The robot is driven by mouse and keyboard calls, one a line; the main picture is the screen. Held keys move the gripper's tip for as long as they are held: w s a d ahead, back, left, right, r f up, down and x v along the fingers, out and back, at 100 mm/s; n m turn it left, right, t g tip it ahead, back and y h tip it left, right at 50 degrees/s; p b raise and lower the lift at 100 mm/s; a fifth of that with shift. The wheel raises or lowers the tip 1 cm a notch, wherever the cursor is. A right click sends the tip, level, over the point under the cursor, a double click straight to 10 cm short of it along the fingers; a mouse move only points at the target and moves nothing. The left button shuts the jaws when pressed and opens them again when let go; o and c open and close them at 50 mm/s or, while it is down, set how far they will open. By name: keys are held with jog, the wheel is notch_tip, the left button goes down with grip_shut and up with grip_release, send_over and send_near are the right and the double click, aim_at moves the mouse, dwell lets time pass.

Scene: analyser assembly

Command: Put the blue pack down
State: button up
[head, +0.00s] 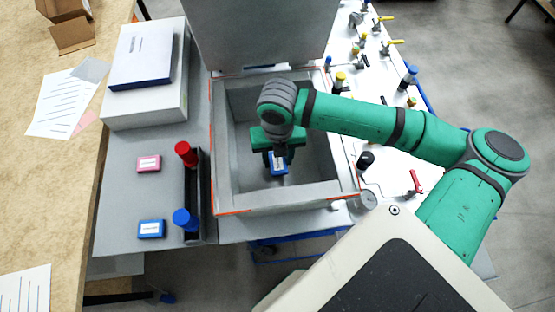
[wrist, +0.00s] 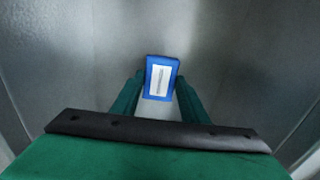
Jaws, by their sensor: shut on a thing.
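The blue pack (head: 278,163) has a white label and is held inside the open grey box (head: 222,150). It also shows in the wrist view (wrist: 161,77), between the two green fingers. My gripper (head: 279,153) points down into the box and is shut on the pack. In the wrist view my gripper (wrist: 158,92) has one finger at each side of the pack. I cannot tell whether the pack touches the box floor. A second blue pack (head: 151,229) lies on the grey surface left of the box, and a pink pack (head: 149,164) lies behind it.
The box walls stand close around my gripper, and its raised lid (head: 262,35) is behind. A black rack with a red knob (head: 186,153) and a blue knob (head: 184,219) stands left of the box. A white case (head: 150,95) is at the back left. Valves and fittings crowd the white panel (head: 400,150) at right.

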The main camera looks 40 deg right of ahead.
aim_at(278, 161)
jog(key=shift+f, duration=0.95)
jog(key=shift+f, duration=0.15)
jog(key=o, duration=1.1)
jog(key=shift+c, duration=0.2)
notch_tip(278, 161, up, 12)
jog(key=shift+r, duration=0.2)
